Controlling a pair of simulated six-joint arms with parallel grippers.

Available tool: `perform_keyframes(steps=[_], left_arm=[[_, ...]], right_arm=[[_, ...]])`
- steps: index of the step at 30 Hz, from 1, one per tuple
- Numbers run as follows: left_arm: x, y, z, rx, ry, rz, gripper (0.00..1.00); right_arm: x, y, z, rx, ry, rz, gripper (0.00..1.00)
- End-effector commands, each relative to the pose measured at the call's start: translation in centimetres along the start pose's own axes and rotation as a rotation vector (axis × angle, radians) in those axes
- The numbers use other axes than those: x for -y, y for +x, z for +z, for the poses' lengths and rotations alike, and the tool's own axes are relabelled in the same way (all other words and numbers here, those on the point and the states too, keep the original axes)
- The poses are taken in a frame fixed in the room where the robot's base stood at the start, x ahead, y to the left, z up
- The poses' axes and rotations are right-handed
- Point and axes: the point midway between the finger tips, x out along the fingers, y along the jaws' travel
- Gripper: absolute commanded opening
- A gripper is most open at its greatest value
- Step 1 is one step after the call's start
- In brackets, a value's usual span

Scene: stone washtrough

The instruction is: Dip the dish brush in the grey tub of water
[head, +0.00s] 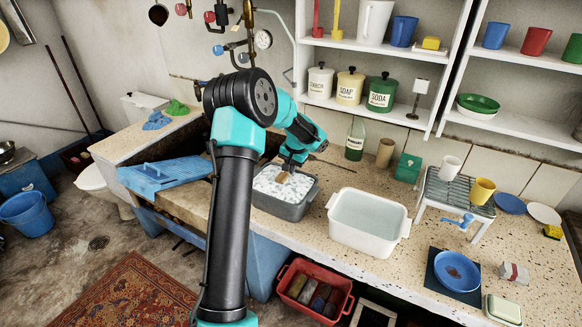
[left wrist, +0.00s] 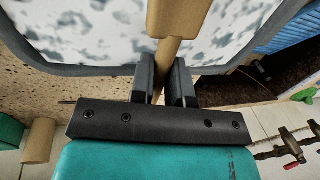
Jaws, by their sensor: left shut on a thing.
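The grey tub (head: 283,210) stands on the stone counter, with white-and-grey foamy water in it. My left gripper (head: 290,163) is at the tub's back edge, pointing down. It is shut on the wooden handle of the dish brush (head: 282,177), whose tan head shows over the foam, inside the rim as seen. In the left wrist view, the gripper (left wrist: 163,85) grips the brush handle (left wrist: 170,52), and the grey tub's rim (left wrist: 75,70) passes close behind the fingers. I cannot tell whether the bristles touch the water. My right gripper is not in view.
A white tub (head: 366,242) of clear water stands to the right of the grey tub. A metal rack (head: 455,192) with cups is farther right. A green bottle (head: 355,147) and a tan cylinder (head: 385,152) stand behind. A red crate (head: 313,293) is below the counter.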

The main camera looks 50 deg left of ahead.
Motion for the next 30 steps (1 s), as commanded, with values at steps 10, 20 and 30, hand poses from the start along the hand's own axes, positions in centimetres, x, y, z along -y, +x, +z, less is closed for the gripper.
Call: perform_keyframes(steps=[10, 20, 30], left_arm=[[0.1, -0.9, 0.5, 0.023, 0.005, 0.004, 0.0], [0.5, -3.2, 0.2, 0.015, 0.004, 0.003, 0.0], [0.8, -4.6, 0.1, 0.013, 0.006, 0.002, 0.0]], right_arm=[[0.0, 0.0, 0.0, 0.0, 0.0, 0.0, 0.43], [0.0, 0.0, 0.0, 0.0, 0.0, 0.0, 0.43], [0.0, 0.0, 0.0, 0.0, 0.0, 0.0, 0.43]])
